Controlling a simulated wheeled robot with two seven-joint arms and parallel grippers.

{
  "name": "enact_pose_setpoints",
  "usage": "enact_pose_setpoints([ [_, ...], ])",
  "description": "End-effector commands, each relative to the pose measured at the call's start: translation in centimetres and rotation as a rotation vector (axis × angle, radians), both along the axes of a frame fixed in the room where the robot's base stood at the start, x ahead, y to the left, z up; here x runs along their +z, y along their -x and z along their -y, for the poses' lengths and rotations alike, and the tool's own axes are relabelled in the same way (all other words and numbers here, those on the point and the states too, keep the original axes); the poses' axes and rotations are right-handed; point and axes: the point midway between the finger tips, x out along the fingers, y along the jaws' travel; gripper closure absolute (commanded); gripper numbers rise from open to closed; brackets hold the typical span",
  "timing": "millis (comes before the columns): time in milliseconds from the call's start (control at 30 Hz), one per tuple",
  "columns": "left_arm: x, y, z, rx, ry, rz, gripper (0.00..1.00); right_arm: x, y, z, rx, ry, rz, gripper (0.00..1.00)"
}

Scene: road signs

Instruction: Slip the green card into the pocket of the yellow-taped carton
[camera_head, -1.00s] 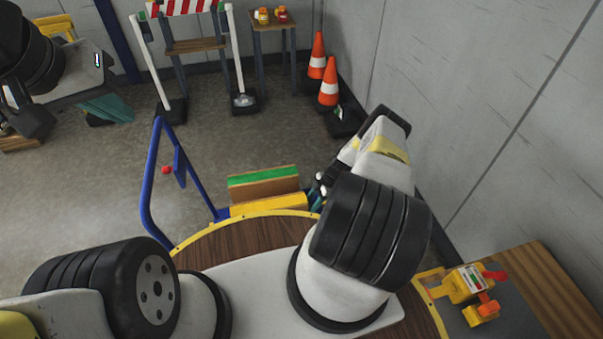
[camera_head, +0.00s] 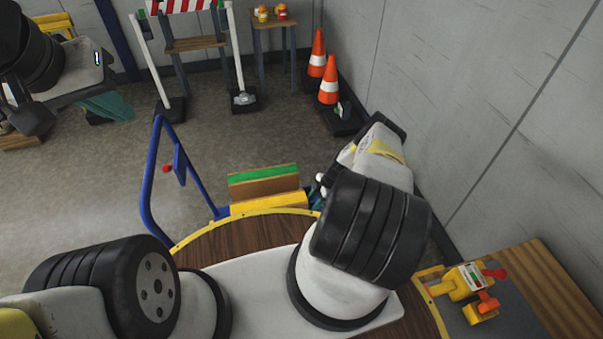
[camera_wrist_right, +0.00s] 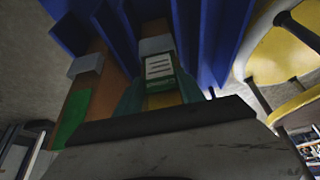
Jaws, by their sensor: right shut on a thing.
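The yellow-taped carton (camera_head: 270,203) stands beyond the round wooden table edge in the head view, in front of the green-taped carton (camera_head: 263,184). In the right wrist view, the yellow tape (camera_wrist_right: 163,101) shows behind my right gripper (camera_wrist_right: 160,92), whose teal fingers are shut on the green card (camera_wrist_right: 160,68). The card's white face has dark lines and a green band. A pale pocket (camera_wrist_right: 156,45) lies just beyond the card; I cannot tell whether the card is inside it. My left gripper (camera_head: 107,107) is far off at upper left, its fingertips unclear.
A blue frame (camera_head: 150,190) stands left of the cartons, and blue panels (camera_wrist_right: 205,35) surround them in the wrist view. Traffic cones (camera_head: 328,82) stand by the right wall. A side table (camera_head: 545,290) carries a yellow toy-like object (camera_head: 462,283).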

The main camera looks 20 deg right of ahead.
Motion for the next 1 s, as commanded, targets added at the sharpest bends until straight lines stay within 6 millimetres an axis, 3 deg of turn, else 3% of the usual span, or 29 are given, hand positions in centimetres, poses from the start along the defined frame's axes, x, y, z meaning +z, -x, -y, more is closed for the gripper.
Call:
enact_pose_setpoints([
  [1000, 0.0, 0.0, 0.0, 0.000, 0.000, 0.000, 1.00, -2.1, 0.0, -0.1, 0.001, -0.001, 0.000, 0.91],
])
